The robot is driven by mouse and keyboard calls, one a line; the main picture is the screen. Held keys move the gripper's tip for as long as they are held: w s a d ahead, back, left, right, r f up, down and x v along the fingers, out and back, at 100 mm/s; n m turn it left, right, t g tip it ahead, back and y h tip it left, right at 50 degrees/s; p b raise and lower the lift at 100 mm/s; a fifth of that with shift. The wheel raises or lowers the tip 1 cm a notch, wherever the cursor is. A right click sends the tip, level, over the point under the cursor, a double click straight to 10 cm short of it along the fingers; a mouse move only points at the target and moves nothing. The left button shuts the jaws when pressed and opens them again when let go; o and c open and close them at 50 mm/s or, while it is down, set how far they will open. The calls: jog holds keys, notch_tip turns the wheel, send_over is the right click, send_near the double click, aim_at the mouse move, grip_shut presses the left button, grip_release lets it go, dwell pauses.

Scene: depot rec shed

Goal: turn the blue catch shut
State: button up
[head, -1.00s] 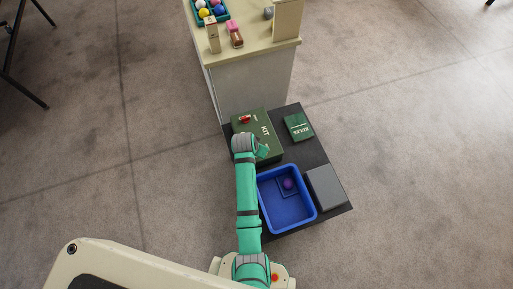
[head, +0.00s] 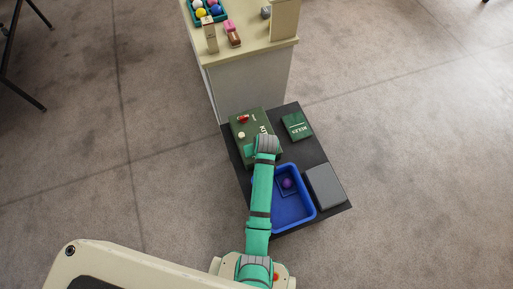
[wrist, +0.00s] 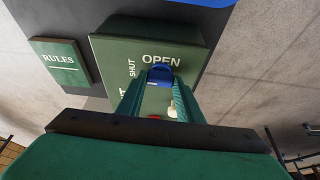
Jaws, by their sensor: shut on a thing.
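The green kit box (head: 252,122) lies on the dark mat, with a red part (head: 243,118) and a small white knob (head: 241,135) on its top. In the wrist view the blue catch (wrist: 160,71) sits on the box top just below the word OPEN, with SHUT printed to its left. My gripper (wrist: 160,82) is shut on the blue catch, a teal finger on either side. The fingers hide part of the catch, so its exact angle is hard to tell. In the head view my arm hides the catch.
A green RULES box (head: 297,125) lies to the right of the kit box. A blue bin (head: 309,213) with a purple ball (head: 287,183) stands nearer me, beside a grey box (head: 325,186). A cream cabinet (head: 250,85) stands behind.

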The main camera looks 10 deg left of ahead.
jog(key=shift+n, duration=0.3)
jog(key=o, duration=1.1)
jog(key=v, duration=1)
jog(key=shift+d+r, duration=0.25)
jog(key=shift+r, duration=0.1)
